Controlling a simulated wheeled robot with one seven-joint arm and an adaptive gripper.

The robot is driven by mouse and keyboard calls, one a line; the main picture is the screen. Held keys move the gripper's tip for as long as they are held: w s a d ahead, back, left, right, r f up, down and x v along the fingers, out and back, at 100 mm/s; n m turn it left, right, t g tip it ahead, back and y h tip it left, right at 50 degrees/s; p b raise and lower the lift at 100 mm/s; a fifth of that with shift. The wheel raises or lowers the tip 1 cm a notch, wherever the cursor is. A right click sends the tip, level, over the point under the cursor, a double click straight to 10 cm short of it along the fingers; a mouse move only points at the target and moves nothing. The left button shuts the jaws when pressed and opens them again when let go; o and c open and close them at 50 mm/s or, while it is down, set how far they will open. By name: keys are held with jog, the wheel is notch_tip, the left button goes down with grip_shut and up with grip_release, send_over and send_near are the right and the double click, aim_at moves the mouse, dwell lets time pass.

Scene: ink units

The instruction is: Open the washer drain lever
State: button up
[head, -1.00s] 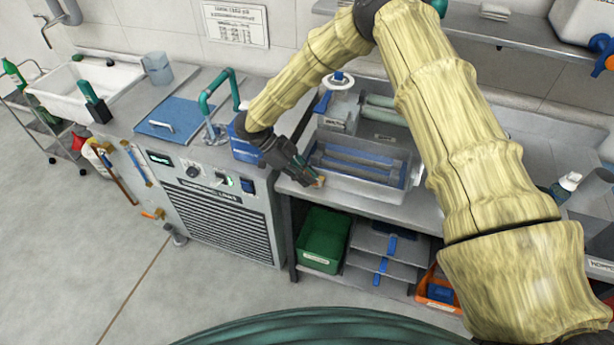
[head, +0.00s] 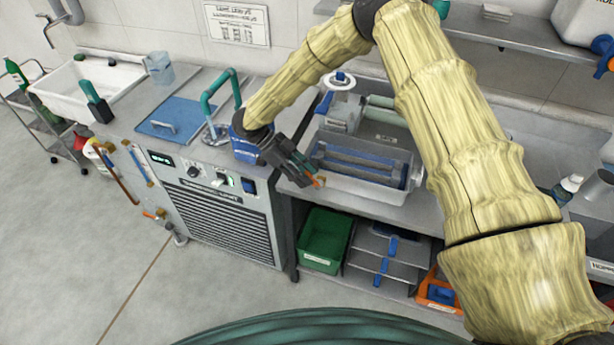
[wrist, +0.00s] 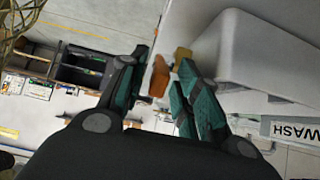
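The washer is a grey tub (head: 362,190) on the bench, and the wrist view shows its pale wall (wrist: 265,55) beside a "WASH" label (wrist: 290,131). The drain lever is a small orange handle (head: 319,182) at the tub's front left corner. In the wrist view the orange lever (wrist: 159,76) sits next to a brass fitting (wrist: 183,56). My gripper (head: 305,173) is at this corner, pointing down toward the lever. In the wrist view my gripper (wrist: 162,66) is open, and the lever shows in the gap between its fingers. I cannot tell if a finger touches it.
A grey cabinet with a grille (head: 226,205) stands left of the bench. A green bin (head: 322,240), trays (head: 385,262) and an orange bin (head: 437,290) sit below the bench. A teal tap (head: 208,100) rises left of my wrist. Floor at the left is free.

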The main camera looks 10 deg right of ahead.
jog(key=v, duration=1)
jog(key=shift+w+a+r, duration=0.15)
jog(key=shift+a+r, duration=0.05)
jog(key=shift+r, duration=0.1)
